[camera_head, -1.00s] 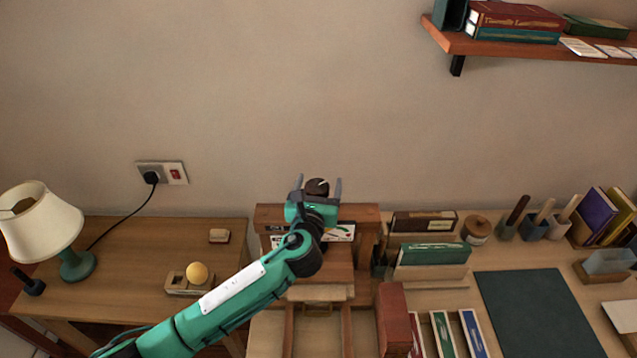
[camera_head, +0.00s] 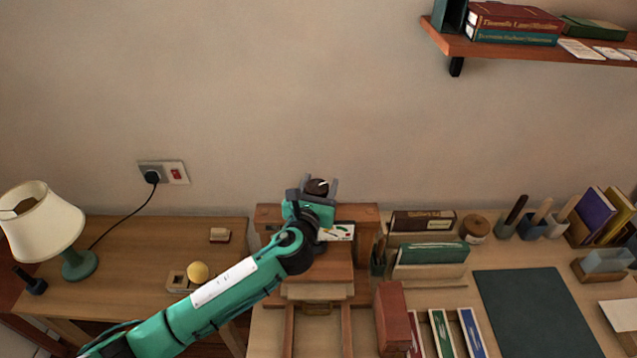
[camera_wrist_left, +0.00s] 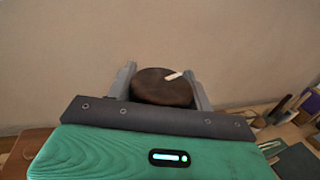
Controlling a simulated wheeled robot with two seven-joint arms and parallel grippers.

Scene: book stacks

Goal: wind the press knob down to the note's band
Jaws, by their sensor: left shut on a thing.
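The press knob (camera_head: 317,187) is a dark brown round knob with a white pointer mark on top. It sits above the wooden press (camera_head: 362,214) at the back of the desk. My left gripper (camera_head: 319,186) is shut on the knob, one grey finger on each side; this also shows in the left wrist view, with the knob (camera_wrist_left: 160,90) between the fingers. The white mark points to the upper right there. A white card with a coloured picture (camera_head: 338,231) shows on the press front, partly hidden by my wrist. I cannot make out the note's band. My right gripper is not in view.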

